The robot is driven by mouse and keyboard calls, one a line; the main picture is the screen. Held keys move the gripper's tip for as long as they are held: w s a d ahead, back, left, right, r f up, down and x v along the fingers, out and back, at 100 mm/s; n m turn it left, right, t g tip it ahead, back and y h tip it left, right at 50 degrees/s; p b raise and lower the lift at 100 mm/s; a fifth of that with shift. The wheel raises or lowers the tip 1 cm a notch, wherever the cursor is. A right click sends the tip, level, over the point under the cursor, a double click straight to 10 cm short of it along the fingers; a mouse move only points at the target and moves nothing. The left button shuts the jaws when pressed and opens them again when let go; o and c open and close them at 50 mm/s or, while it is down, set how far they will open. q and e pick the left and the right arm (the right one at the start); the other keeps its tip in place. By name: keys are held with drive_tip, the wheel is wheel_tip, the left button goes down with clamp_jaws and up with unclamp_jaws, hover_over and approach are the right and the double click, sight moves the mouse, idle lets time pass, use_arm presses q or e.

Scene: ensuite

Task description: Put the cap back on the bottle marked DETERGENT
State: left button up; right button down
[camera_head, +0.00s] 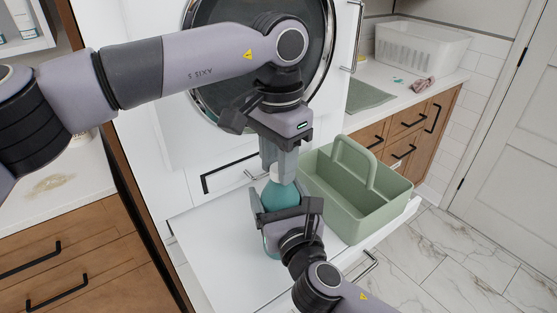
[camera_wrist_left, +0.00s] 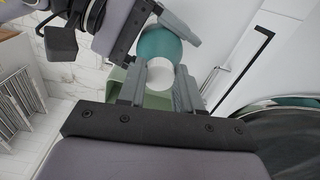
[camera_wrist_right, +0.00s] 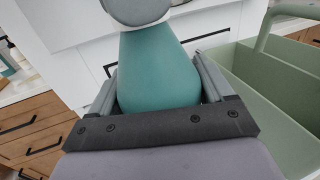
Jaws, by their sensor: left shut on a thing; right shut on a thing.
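The teal bottle (camera_head: 281,194) stands upright on a white pull-out surface, and my right gripper (camera_head: 284,209) is shut around its body. The bottle fills the space between the fingers in the right wrist view (camera_wrist_right: 158,75). My left gripper (camera_head: 279,172) points down just above the bottle top. It is shut on a white cap (camera_wrist_left: 161,74), which lies in line with the teal bottle (camera_wrist_left: 160,43) in the left wrist view. I cannot tell whether the cap is seated on the neck or just above it. No DETERGENT marking is visible.
A green caddy (camera_head: 345,203) with a tall handle stands close right of the bottle. The white pull-out surface (camera_head: 215,240) is bare on the left. A round appliance door (camera_head: 325,60) is behind my left arm. A white basket (camera_head: 420,50) stands on the back counter.

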use_arm(q)
drive_tip(key=o, duration=1)
drive_tip(key=shift+r, duration=0.15)
drive_tip(key=shift+r, duration=2.1)
drive_tip(key=shift+c, duration=0.3)
